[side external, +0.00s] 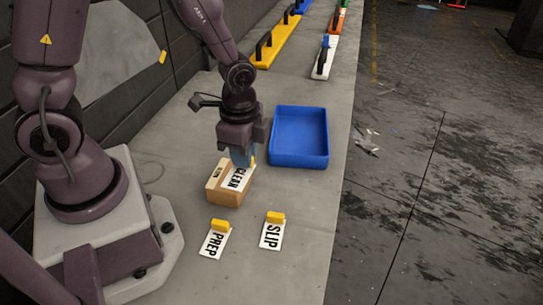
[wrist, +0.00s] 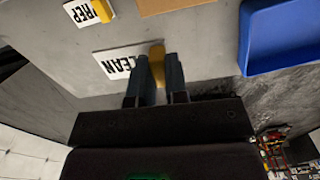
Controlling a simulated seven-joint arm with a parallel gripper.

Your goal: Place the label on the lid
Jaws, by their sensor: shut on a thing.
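A brown box (side external: 228,194) with a light lid (side external: 212,183) stands on the grey bench in the side view, with a small pale marking on its top. My gripper (side external: 244,162) is over the right part of the box. Part of the lid is hidden behind the label and fingers.
A PREP label (side external: 213,244) and a SLIP label (side external: 271,237), each with a yellow tab, lie on the bench in front of the box. An empty blue tray (side external: 299,162) stands behind right. Handled tools (side external: 273,48) lie farther back. The bench's right edge is near the tray.

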